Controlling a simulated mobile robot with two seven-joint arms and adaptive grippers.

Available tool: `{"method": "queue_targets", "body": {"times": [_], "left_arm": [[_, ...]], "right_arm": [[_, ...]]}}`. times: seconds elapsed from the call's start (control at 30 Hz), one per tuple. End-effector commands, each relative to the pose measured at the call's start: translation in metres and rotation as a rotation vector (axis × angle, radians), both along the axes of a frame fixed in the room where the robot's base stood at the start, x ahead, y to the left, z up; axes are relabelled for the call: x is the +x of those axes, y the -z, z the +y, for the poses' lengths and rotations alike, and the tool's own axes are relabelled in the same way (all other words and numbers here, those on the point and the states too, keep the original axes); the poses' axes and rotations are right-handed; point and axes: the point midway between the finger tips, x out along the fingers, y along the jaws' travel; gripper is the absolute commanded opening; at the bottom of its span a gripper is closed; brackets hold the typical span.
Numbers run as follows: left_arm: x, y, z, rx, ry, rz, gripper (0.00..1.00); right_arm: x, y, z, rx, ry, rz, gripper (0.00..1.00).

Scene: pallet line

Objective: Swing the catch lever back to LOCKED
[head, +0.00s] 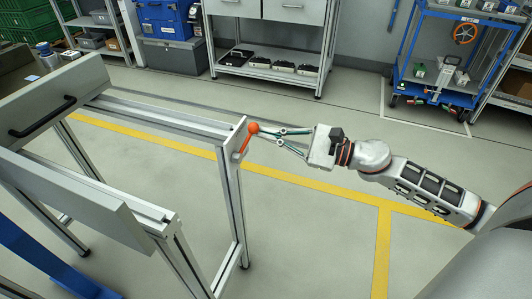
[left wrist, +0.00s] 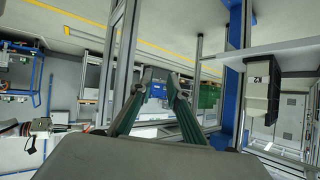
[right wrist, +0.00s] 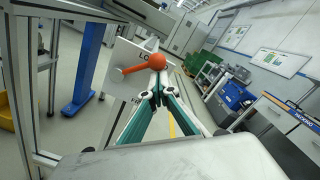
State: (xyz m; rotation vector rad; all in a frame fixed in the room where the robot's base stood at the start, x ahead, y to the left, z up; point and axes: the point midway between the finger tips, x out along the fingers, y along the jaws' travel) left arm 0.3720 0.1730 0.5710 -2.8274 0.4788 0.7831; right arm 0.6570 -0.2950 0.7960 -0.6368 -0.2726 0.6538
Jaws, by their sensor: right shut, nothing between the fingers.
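The catch lever is an orange arm (head: 243,144) with a round orange ball knob (head: 253,128). It is mounted on a light plate (head: 229,148) at the end of the grey frame rail. In the right wrist view the ball (right wrist: 156,61) stands just beyond my fingertips, and the arm runs left from it. Lettering starting "LO" shows partly on the plate behind the ball. My right gripper (head: 264,134) has its fingertips together beside the ball; touching or just apart, I cannot tell. My left gripper (left wrist: 160,75) is open and empty, away from the lever.
The aluminium frame (head: 172,121) carries a grey panel with a black handle (head: 42,117). A shelf bench (head: 271,62) and a blue trolley (head: 437,55) stand at the back. The floor around my right arm is clear, with yellow lines.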

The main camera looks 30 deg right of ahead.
Motion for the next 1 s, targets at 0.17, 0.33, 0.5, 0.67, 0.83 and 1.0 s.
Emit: {"method": "queue_targets", "body": {"times": [0.17,0.33,0.5,0.67,0.83,1.0], "left_arm": [[0.001,0.0,-0.008,-0.024,-0.001,-0.002,0.16],[0.008,-0.007,-0.011,-0.042,-0.008,-0.02,0.16],[0.009,-0.008,-0.012,-0.052,-0.01,-0.024,0.16],[0.009,-0.01,-0.013,-0.058,-0.01,-0.027,0.16],[0.01,-0.013,-0.014,-0.059,-0.008,-0.031,0.16],[0.009,-0.012,-0.014,-0.057,-0.005,-0.031,0.16]], "right_arm": [[-0.005,-0.009,0.007,-0.131,-0.003,-0.101,0.0],[-0.01,-0.018,0.013,-0.258,-0.003,-0.2,0.0],[-0.016,-0.026,0.02,-0.372,-0.003,-0.29,0.0],[-0.02,-0.032,0.026,-0.46,-0.003,-0.361,0.0],[-0.024,-0.035,0.03,-0.527,-0.002,-0.413,0.0],[-0.026,-0.036,0.033,-0.568,-0.003,-0.444,0.0]]}}
